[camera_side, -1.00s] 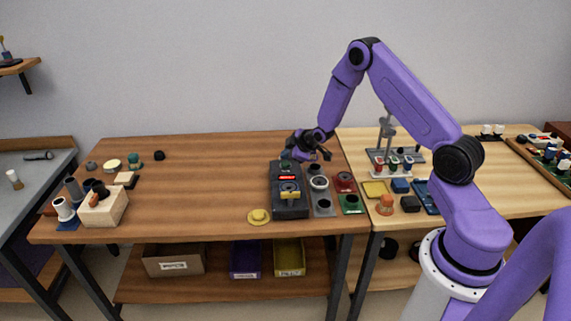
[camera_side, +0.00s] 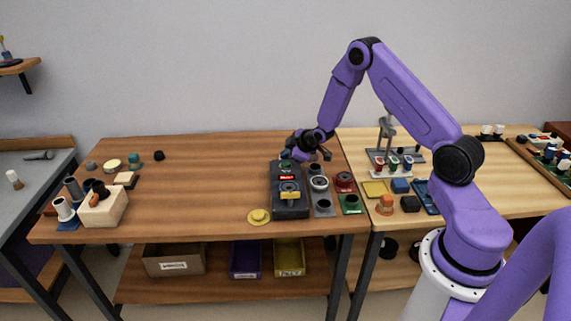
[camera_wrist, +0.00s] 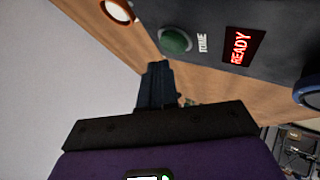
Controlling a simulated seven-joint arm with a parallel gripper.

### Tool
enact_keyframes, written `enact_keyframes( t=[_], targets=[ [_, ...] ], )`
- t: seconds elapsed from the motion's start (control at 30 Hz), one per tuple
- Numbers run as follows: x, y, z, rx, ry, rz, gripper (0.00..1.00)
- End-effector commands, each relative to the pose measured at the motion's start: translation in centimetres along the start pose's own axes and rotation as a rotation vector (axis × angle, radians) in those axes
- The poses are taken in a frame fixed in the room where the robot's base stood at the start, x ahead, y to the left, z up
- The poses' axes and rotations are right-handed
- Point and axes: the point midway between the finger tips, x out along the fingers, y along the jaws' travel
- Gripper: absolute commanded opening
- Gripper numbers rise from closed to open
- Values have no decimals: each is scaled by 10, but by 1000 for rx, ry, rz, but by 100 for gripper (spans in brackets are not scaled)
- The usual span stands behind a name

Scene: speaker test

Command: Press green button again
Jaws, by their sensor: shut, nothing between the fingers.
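The dark tester box (camera_side: 290,205) stands on the wooden table, with a red-lit display (camera_side: 287,178) near its far end. In the wrist view the display (camera_wrist: 242,46) reads "READY". The green button (camera_wrist: 174,40) is beside it, next to a small white label; it also shows at the box's far end in the side view (camera_side: 285,163). My gripper (camera_side: 286,155) is just above and behind this end. Its dark fingers (camera_wrist: 157,70) are together and empty, with their tips close to the green button. They look apart from it.
A yellow round piece (camera_side: 259,216) lies left of the box's near end. A grey plate (camera_side: 322,203) with round parts and red and green blocks stand close on the right. A wooden block holder (camera_side: 103,210) is far left. The table's middle is clear.

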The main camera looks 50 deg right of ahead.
Motion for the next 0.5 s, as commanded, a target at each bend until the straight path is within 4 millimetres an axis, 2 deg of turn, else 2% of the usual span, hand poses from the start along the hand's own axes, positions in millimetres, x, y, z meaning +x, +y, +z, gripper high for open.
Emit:
enact_keyframes(
  t=[0.5],
  targets=[
    [5, -4, 3, 0, 0, 0, 0]
  ],
)
